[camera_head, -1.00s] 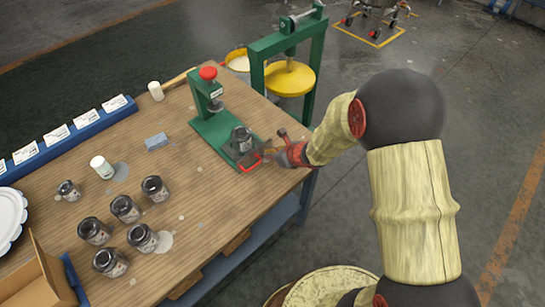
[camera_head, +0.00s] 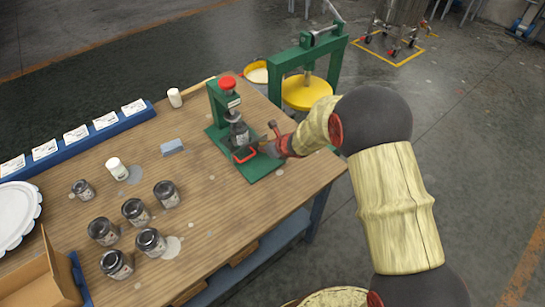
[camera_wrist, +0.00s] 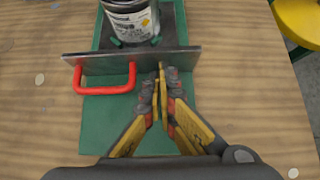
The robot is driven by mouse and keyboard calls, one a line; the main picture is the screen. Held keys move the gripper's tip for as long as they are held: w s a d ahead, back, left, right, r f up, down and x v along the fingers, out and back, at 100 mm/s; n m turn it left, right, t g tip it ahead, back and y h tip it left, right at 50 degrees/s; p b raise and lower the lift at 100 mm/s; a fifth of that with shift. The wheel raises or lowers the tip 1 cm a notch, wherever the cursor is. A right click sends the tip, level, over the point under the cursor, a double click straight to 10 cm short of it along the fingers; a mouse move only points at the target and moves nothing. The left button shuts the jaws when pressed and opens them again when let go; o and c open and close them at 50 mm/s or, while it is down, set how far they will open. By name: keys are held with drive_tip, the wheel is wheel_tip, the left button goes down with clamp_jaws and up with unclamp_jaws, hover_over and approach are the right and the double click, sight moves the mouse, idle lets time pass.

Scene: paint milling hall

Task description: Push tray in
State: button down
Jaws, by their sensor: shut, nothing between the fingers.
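The tray is a grey metal slide with an upright front plate (camera_wrist: 185,60) and a red loop handle (camera_wrist: 105,88); the handle also shows in the head view (camera_head: 245,156). A dark-lidded jar with a white label (camera_wrist: 130,20) stands upright on the tray, close under the plunger of the green press (camera_head: 218,103). My gripper (camera_wrist: 161,72) is shut and empty, its fingertips at the front plate just right of the handle. Contact looks likely, but any small gap is hard to see. In the head view my gripper (camera_head: 264,147) partly hides the tray.
Several dark-lidded jars (camera_head: 135,211) stand on the wooden table (camera_head: 215,195) to the left. A blue label rail (camera_head: 75,138) runs along its back. A second green press with a yellow plate (camera_head: 306,93) stands behind. Green base (camera_wrist: 98,130) shows before the tray.

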sight(258, 141)
drive_tip(key=w+a, duration=0.2)
drive_tip(key=w, duration=0.1)
drive_tip(key=shift+w+a+r, duration=0.1)
idle(0.3)
